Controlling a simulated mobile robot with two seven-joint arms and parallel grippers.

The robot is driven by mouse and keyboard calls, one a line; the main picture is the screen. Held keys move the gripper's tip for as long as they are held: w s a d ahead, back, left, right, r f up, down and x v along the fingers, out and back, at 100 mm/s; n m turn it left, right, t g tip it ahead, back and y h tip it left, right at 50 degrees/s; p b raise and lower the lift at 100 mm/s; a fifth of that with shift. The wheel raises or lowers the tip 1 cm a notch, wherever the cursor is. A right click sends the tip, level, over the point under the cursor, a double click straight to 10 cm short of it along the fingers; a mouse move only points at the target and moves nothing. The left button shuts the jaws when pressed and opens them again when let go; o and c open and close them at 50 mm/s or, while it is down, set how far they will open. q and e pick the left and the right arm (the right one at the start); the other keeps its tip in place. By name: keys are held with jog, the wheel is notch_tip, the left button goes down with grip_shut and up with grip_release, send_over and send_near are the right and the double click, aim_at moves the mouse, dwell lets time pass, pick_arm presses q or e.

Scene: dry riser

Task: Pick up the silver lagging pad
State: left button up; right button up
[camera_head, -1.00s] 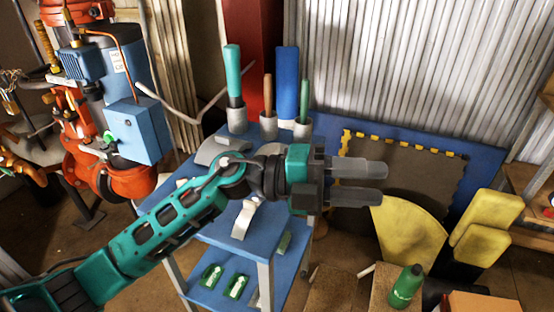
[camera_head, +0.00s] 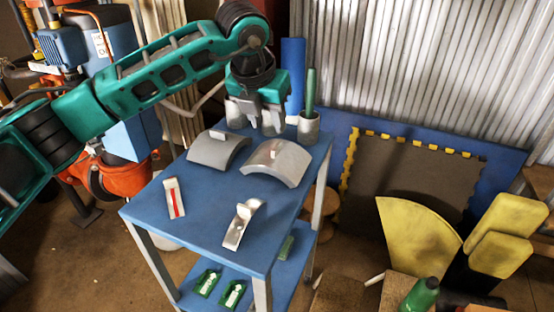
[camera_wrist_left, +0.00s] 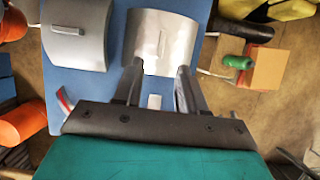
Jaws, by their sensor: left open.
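The silver lagging pad (camera_head: 277,162) is a shiny curved plate with a small light block on top. It lies arched on the blue table's right side. In the left wrist view, the silver pad (camera_wrist_left: 160,40) shows just beyond the fingertips. My left gripper (camera_head: 258,126) points down with its fingers apart and empty, above the back of the table and behind the pad in the head view. In the left wrist view the gripper (camera_wrist_left: 160,66) is spread across the pad's near edge. No contact is seen. My right gripper is not in view.
A duller grey curved pad (camera_head: 217,149) lies just left of the silver one. Two small pieces, one red-striped (camera_head: 173,198) and one shiny (camera_head: 242,224), lie in front on the blue table (camera_head: 205,235). A cup with a green-handled tool (camera_head: 309,125) stands behind.

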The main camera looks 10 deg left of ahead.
aim_at(277, 145)
pick_arm(q)
jog(key=b+x, duration=0.1)
jog(key=x, duration=0.7)
jog(key=shift+w+d+f, duration=0.15)
jog(key=shift+f, duration=0.05)
grip_shut()
